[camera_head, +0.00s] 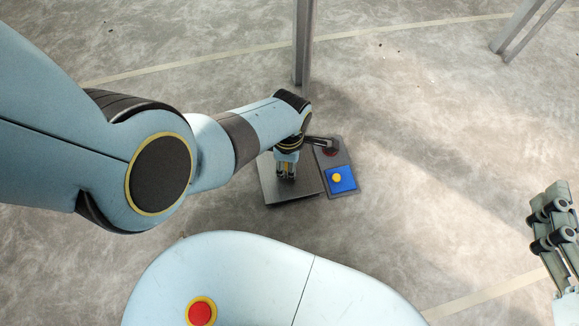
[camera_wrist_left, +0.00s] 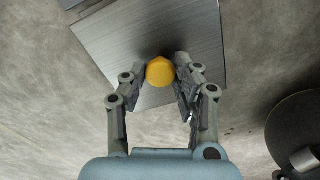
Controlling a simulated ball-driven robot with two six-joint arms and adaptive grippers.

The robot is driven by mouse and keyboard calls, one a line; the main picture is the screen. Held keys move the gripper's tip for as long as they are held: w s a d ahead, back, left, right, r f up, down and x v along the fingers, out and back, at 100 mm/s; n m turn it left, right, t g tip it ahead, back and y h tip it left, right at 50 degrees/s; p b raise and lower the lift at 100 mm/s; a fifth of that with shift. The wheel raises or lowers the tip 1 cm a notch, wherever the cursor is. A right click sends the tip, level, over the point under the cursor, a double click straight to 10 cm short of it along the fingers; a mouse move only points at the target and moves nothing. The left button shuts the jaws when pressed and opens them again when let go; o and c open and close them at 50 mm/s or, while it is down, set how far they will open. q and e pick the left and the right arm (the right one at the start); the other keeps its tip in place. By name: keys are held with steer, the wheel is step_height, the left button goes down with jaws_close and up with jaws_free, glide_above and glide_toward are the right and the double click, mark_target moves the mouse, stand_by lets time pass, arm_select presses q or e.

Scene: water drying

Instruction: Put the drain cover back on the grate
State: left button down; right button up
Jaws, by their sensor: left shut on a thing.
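The drain cover looks like a square grey metal plate (camera_head: 307,188) with a yellow knob, and it fills the upper middle of the left wrist view (camera_wrist_left: 190,35). My left gripper (camera_head: 286,174) is over the plate, with its fingers shut on the yellow knob (camera_wrist_left: 160,71). A darker edge shows along the plate's near side; I cannot tell whether the plate is raised or resting. No grate shows clearly; anything under the plate is hidden. My right gripper (camera_head: 552,222) is at the right edge of the head view, away from the plate; its finger opening is unclear.
A dark panel (camera_head: 344,160) lies right beside the plate, bearing a blue square (camera_head: 342,180) with a yellow knob and a dark red round part (camera_head: 329,151). A grey metal post (camera_head: 303,45) stands behind. Another post (camera_head: 524,28) is at the upper right. Concrete floor is clear around.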

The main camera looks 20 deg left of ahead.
arm_select(q)
steer(key=shift+w+d+f, duration=0.1)
steer(key=shift+w, duration=0.2)
steer(key=shift+s+f+b, duration=0.1)
steer(key=shift+f+b, duration=0.7)
steer(key=shift+f, duration=0.05)
steer(key=shift+f+b, duration=0.7)
steer(key=shift+f, duration=0.15)
arm_select(e)
steer(key=w+a+r+n+t+y, duration=0.1)
steer(key=r+t, duration=0.3)
steer(key=r, duration=0.5)
steer(key=w+a+r+n+t+y, duration=0.1)
steer(key=w+r+n+t+y, duration=0.1)
steer(key=r, duration=0.7)
steer(key=w+t+y, duration=0.1)
steer(key=t, duration=0.1)
steer(key=shift+r+t, duration=0.3)
steer(key=shift+r, duration=0.05)
steer(key=shift+s+a, duration=0.1)
arm_select(q)
steer(key=c, duration=1)
jaws_free()
arm_select(e)
steer(key=shift+r, duration=0.4)
